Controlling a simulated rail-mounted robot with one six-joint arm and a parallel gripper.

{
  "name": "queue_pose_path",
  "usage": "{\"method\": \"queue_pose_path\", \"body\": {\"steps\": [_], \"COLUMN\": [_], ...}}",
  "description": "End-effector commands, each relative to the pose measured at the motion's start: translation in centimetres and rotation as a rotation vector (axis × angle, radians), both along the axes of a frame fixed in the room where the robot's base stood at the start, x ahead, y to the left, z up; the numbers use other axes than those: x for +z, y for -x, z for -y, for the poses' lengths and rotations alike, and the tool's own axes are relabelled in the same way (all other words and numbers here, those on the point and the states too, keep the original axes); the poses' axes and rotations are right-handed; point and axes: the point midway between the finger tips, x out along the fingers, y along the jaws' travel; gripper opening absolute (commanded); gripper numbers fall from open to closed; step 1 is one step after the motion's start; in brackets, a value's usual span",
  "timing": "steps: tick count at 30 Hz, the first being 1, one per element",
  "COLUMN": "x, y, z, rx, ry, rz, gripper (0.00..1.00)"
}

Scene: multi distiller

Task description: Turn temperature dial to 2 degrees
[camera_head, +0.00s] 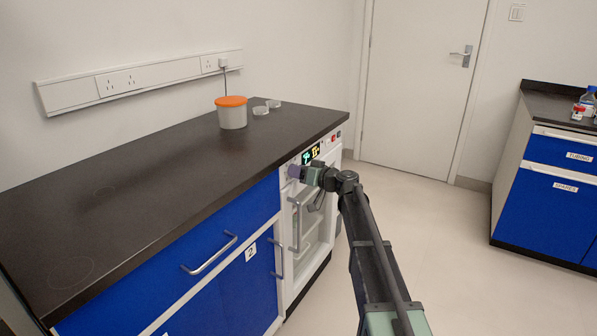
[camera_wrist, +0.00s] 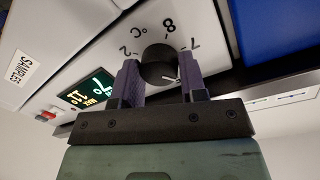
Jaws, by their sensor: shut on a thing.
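The temperature dial is a round black knob (camera_wrist: 158,62) on the white front panel of an under-bench appliance (camera_head: 317,205). In the wrist view, the panel shows a "2" left of the knob, with "°C", an "8" and a "7" above and to its right. My gripper (camera_wrist: 160,72) has its two purple fingers on either side of the knob and is shut on it. In the head view my gripper (camera_head: 297,172) is at the panel and hides the knob. I cannot clearly read where the knob points.
A lit display (camera_wrist: 86,92) with green and yellow signs and a red switch (camera_wrist: 46,116) sit on the same panel. The dark countertop (camera_head: 150,185) overhangs it. A grey pot with an orange lid (camera_head: 231,112) stands above. The floor to the right is clear.

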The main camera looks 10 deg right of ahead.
Motion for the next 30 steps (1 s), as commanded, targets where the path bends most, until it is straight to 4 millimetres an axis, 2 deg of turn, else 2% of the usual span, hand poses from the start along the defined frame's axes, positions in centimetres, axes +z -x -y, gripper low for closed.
{"method": "queue_pose_path", "body": {"steps": [30], "x": [-0.03], "y": [-0.11], "z": [0.16], "rx": [0.001], "ry": [-0.640], "rz": [-0.716], "gripper": [0.15]}}
